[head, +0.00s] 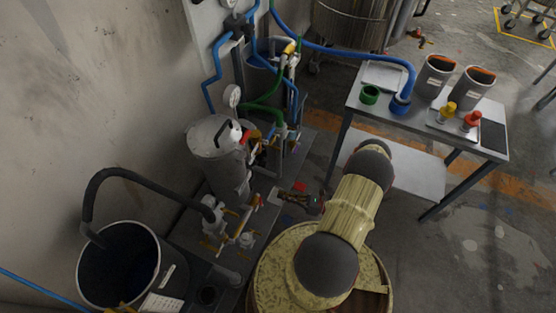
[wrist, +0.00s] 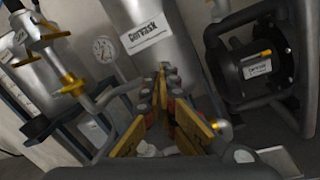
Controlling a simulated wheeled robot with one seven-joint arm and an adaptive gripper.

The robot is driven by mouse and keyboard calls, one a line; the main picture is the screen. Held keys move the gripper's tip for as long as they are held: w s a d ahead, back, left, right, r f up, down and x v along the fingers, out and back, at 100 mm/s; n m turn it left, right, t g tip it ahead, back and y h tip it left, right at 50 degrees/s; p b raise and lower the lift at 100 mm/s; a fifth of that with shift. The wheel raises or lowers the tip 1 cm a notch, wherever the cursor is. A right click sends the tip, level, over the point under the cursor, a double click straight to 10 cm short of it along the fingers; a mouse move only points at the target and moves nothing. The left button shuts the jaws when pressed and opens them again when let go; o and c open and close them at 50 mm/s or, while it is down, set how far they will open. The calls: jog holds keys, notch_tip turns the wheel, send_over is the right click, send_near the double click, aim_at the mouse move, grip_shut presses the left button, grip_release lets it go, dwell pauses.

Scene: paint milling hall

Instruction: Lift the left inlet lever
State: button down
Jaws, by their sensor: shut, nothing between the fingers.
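My gripper (head: 284,196) is shut and empty, to the right of the pipework in the head view. In the wrist view its fingertips (wrist: 163,72) meet in front of a grey cylinder labelled "Corvask" (wrist: 150,35). Small yellow levers (head: 247,239) sit on the low valves left of my gripper, apart from it. I cannot tell which of these is the left inlet lever. The area directly behind the fingers is hidden.
A grey filter vessel (head: 217,155) stands behind the valves. A dark open drum (head: 118,268) with a black hose is at lower left. A table (head: 415,128) with cups stands right. A black pump (wrist: 262,70) is at right.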

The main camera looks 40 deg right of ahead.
jog(key=w+d+r+m+t+h, duration=0.2)
jog(key=d+r+m+t+h, duration=0.15)
jog(key=d, duration=0.55)
jog(key=w+a+r+b, duration=0.1)
jog(key=w+r+b, duration=0.1)
jog(key=w+r, duration=0.4)
jog(key=shift+w+a+b, duration=0.15)
jog(key=shift+w+b, duration=0.25)
jog(key=shift+w, duration=1.75)
